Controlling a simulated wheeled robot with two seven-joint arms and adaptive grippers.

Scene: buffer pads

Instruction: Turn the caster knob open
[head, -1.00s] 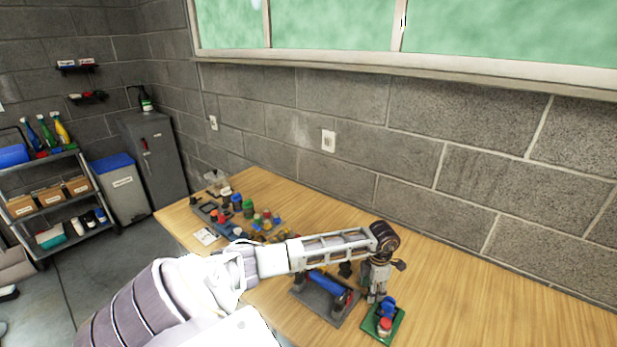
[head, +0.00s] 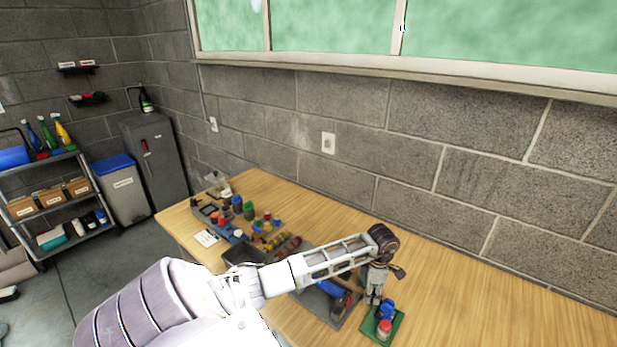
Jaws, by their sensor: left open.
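My left gripper (head: 373,291) points down at the end of my left arm, over the table between a grey tray and a small green plate. The green plate (head: 397,329) carries a blue piece (head: 387,308) and a red-topped piece (head: 384,327), just right of and below the gripper. The grey tray (head: 318,304) holds a blue cylinder (head: 331,289) and dark parts, partly behind my arm. The gripper appears empty, and its fingers are too small to make out clearly. I cannot tell which part is the caster knob. My right gripper is not in view.
Several small coloured parts and bins crowd the far left of the wooden table (head: 470,290). A black tray (head: 243,250) lies beside my arm. The table's right side is clear. A block wall (head: 420,160) stands behind it.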

